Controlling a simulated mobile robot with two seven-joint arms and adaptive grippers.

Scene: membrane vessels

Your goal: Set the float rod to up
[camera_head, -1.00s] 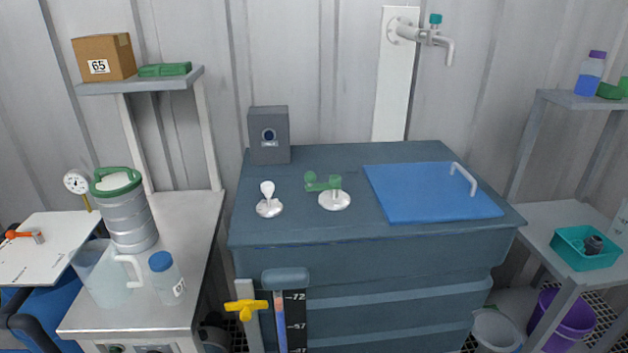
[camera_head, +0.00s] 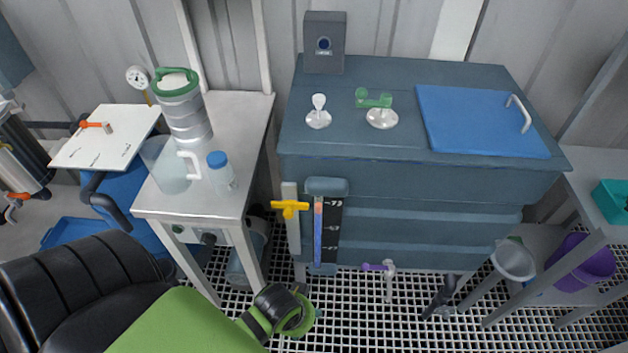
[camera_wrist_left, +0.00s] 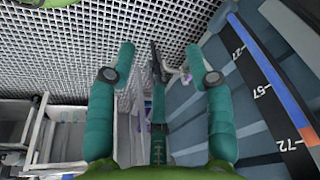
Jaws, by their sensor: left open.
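A dark blue-grey vessel stands in the head view with a white float-like knob (camera_head: 319,103) on its lid. A yellow T-handle (camera_head: 290,207) sits on a white upright bar beside the level gauge (camera_head: 327,228) on its front. I cannot tell for sure which of these is the float rod. My left arm enters at the bottom of the head view, its wrist below the gauge; the fingertips are not clear there. In the left wrist view my left gripper (camera_wrist_left: 161,62) is open and empty, with the gauge (camera_wrist_left: 262,92) to its right. My right gripper is not in view.
A green valve (camera_head: 380,108) and a blue hatch (camera_head: 478,122) are on the lid. A purple-handled tap (camera_head: 386,273) is low in front. A table (camera_head: 240,124) with a jug and bottle (camera_head: 221,170) stands left; buckets (camera_head: 584,262) are right.

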